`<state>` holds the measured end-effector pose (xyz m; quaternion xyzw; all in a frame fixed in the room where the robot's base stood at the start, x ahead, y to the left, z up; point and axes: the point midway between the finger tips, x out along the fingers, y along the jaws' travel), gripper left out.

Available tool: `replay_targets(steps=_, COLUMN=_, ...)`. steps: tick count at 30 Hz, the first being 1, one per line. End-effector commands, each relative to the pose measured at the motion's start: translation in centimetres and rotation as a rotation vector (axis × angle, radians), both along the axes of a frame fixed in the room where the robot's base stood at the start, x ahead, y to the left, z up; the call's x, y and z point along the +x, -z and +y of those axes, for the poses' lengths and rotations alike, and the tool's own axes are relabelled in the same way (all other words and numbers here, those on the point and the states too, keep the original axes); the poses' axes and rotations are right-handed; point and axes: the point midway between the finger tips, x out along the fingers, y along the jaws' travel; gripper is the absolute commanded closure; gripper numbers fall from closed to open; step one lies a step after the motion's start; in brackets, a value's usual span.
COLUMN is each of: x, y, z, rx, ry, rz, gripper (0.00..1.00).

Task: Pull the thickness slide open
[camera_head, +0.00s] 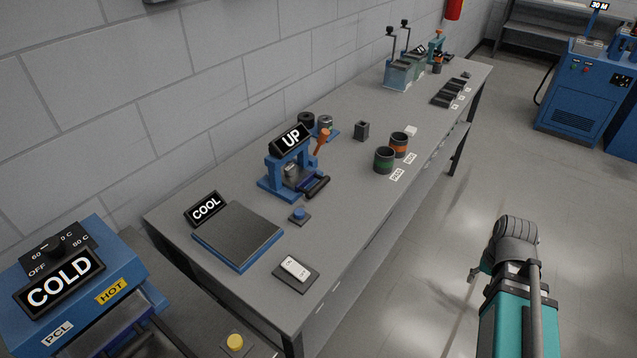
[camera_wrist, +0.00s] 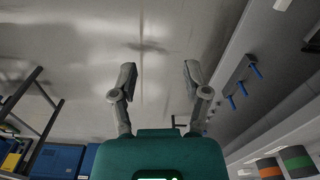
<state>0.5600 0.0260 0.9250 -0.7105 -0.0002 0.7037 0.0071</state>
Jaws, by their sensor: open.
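No part carries a label naming it the thickness slide. A blue press (camera_head: 271,179) with an "UP" sign stands on the long grey table, in the head view. A dark blue piece with a black bar-like handle (camera_head: 318,187) sits at its front right; I cannot tell if this is the slide. My gripper (camera_wrist: 158,77) shows two separated fingers with nothing between them, over bare floor in the wrist view. In the head view, my gripper (camera_head: 474,274) is mostly hidden behind my wrist, well right of the table and apart from the press.
The table (camera_head: 345,165) also bears a plate with a "COOL" sign (camera_head: 205,208), a blue button (camera_head: 299,214), a white switch (camera_head: 295,267) and green-banded (camera_head: 384,161) and orange-banded (camera_head: 399,145) cups. A blue "COLD" machine (camera_head: 90,290) stands front left. The floor (camera_head: 420,250) beside the table is clear.

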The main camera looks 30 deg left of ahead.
Motion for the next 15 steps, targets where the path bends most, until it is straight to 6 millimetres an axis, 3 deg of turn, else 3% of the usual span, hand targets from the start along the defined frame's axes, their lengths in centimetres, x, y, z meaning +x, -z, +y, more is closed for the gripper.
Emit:
replay_targets(steps=8, x=5.7, y=-3.9, z=8.1, rx=0.031, ry=0.022, rz=-0.019, gripper=0.32)
replay_targets(steps=15, x=9.3, y=-7.0, z=16.8, rx=0.066, ry=0.05, rz=-0.03, gripper=0.32)
